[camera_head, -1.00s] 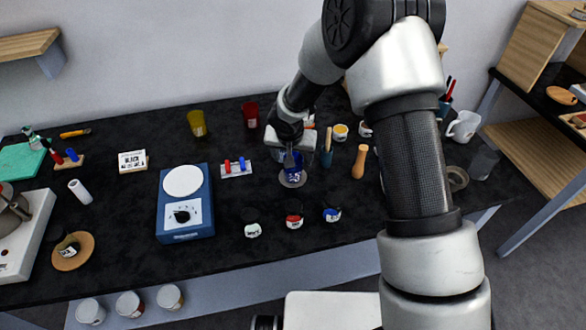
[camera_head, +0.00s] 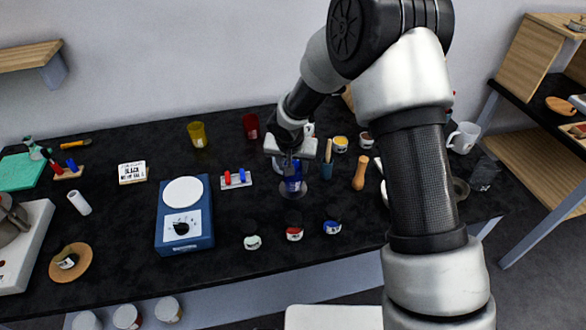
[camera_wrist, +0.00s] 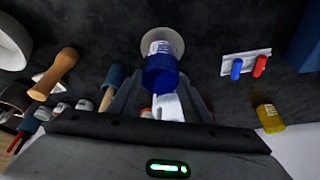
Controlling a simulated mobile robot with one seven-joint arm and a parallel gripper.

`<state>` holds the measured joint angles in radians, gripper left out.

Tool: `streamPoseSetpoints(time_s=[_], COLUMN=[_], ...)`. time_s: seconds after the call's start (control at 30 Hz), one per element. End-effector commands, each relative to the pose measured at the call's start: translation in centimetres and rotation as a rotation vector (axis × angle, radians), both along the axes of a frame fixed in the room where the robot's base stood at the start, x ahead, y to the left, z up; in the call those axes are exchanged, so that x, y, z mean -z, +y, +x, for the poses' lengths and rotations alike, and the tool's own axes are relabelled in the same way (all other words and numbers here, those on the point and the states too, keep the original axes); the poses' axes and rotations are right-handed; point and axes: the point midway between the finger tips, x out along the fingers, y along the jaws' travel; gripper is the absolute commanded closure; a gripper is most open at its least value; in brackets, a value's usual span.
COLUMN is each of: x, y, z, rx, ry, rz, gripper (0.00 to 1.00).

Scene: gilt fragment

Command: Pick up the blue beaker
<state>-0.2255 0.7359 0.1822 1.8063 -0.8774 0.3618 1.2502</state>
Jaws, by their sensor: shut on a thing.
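The blue beaker (camera_head: 292,186) is at mid-table, below my gripper (camera_head: 291,166) in the head view. In the wrist view the beaker (camera_wrist: 160,76) shows its blue body and a pale printed label, between the two dark fingers of my gripper (camera_wrist: 158,98). My gripper is shut on the beaker. A round grey disc (camera_wrist: 172,38) lies just beyond it and is partly hidden by it. I cannot tell whether the beaker touches the disc.
A blue hotplate (camera_head: 184,240) and a small rack with red and blue pegs (camera_head: 236,180) stand to the left. Small paint pots (camera_head: 294,234) line the front. Yellow (camera_head: 198,134) and red cups (camera_head: 251,126) stand behind.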

Motion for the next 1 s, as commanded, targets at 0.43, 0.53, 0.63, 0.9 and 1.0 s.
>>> streamPoseSetpoints(time_s=[0.43, 0.53, 0.63, 0.9, 1.0], x=[0.3, 0.3, 0.2, -2.3, -3.6], y=[0.5, 0.6, 0.6, 0.5, 0.6], z=[-5.2, -6.4, -7.4, -7.9, -7.9], rx=[-0.003, -0.003, -0.003, 0.004, 0.002], ry=[-0.001, -0.001, -0.001, -0.002, -0.002], rz=[0.000, -0.001, -0.001, 0.001, 0.002], gripper=[0.90, 0.90, 0.90, 0.90, 0.90])
